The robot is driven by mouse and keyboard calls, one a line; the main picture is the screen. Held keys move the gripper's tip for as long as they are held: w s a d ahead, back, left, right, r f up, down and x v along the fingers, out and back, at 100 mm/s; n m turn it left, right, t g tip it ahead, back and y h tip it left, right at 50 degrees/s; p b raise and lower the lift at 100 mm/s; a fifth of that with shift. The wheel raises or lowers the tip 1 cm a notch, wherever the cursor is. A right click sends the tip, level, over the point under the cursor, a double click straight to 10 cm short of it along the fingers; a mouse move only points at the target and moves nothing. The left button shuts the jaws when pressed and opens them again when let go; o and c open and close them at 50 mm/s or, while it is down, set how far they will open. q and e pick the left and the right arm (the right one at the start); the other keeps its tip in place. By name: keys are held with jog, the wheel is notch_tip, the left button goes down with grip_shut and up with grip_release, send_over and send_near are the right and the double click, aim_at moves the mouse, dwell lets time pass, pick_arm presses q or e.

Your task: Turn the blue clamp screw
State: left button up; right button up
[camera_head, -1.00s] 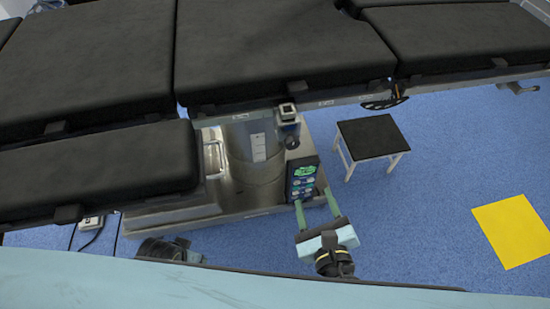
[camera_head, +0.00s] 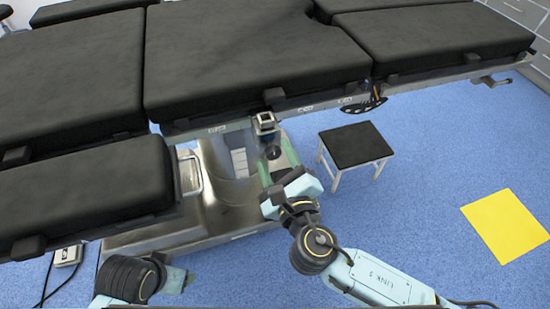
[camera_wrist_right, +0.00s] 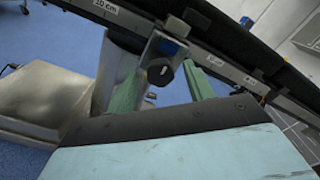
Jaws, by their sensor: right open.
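The clamp (camera_head: 265,122) hangs on the side rail of the operating table (camera_head: 240,75). A dark round screw knob (camera_head: 272,152) sits below it. In the right wrist view the clamp (camera_wrist_right: 163,50) shows a blue part near its top, and the knob (camera_wrist_right: 160,74) looks black with a pale mark. My right gripper (camera_head: 274,156) is open, its two green fingers reaching up on either side of the knob; I cannot tell whether they touch it. My left gripper (camera_head: 178,280) shows only partly at the bottom left, and its fingers cannot be made out.
The rail and black pads lie just above the right gripper. The metal table column (camera_head: 215,165) stands behind it. A small black-topped stool (camera_head: 355,146) is to the right. A yellow sheet (camera_head: 508,225) lies on the open blue floor.

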pick_arm(q)
jog(key=shift+d+r, duration=0.1)
jog(key=shift+r, duration=0.2)
pick_arm(e)
jog(key=shift+w+a, duration=0.15)
jog(key=shift+w, duration=0.3)
jog(key=c, duration=1)
